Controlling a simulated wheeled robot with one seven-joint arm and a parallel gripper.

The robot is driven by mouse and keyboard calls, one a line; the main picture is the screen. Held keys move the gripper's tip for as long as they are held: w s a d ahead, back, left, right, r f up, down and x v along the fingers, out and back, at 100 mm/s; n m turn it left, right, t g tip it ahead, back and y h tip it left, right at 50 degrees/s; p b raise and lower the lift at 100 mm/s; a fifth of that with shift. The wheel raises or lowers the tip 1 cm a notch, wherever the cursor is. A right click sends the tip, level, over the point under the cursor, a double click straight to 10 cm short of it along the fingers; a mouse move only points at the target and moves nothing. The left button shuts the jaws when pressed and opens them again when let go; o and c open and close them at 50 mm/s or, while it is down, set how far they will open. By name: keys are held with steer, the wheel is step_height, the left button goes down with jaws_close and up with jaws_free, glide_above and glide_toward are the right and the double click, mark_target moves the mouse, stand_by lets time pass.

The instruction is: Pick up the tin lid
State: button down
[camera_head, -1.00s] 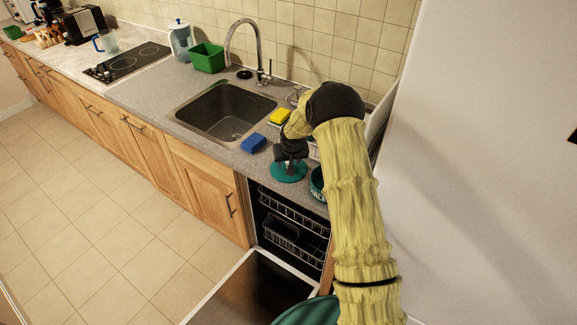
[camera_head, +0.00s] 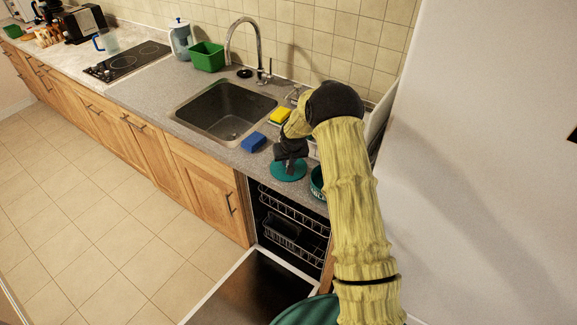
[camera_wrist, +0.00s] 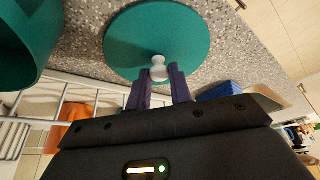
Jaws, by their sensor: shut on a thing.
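The tin lid (camera_head: 289,170) is a flat teal-green disc at the counter's front edge, right of the sink. In the wrist view the lid (camera_wrist: 175,30) has a small white knob (camera_wrist: 158,70) near its rim as seen here. My gripper (camera_wrist: 157,80) is shut on this knob, with one dark finger on each side. In the head view my gripper (camera_head: 290,160) is over the lid, and its fingertips are hard to make out. I cannot tell whether the lid touches the counter. The green tin (camera_head: 318,182) stands just right of the lid, partly hidden by my arm.
A blue sponge (camera_head: 253,142) lies left of the lid. A yellow sponge (camera_head: 279,116) lies behind. The sink (camera_head: 225,112) is further left. Below the counter the dishwasher is open, its door (camera_head: 255,290) lowered and its rack (camera_head: 290,215) showing. A white wall (camera_head: 480,180) bounds the right.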

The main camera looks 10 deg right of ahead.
step_height(320, 180, up, 10)
steer(key=b, duration=0.2)
steer(key=shift+b, duration=0.4)
stand_by(0.4)
steer(key=s+d+r+m+h+p, duration=0.1)
steer(key=s+d+m+p, duration=0.1)
steer(key=s+d, duration=0.3)
steer(key=s+d+r+m+h+p, duration=0.1)
steer(key=s+d+m, duration=0.3)
steer(key=s+d, duration=0.2)
steer(key=shift+s+r+p, duration=0.4)
steer(key=shift+s, duration=0.1)
steer(key=shift+d+f, duration=0.1)
steer(key=shift+d, duration=0.05)
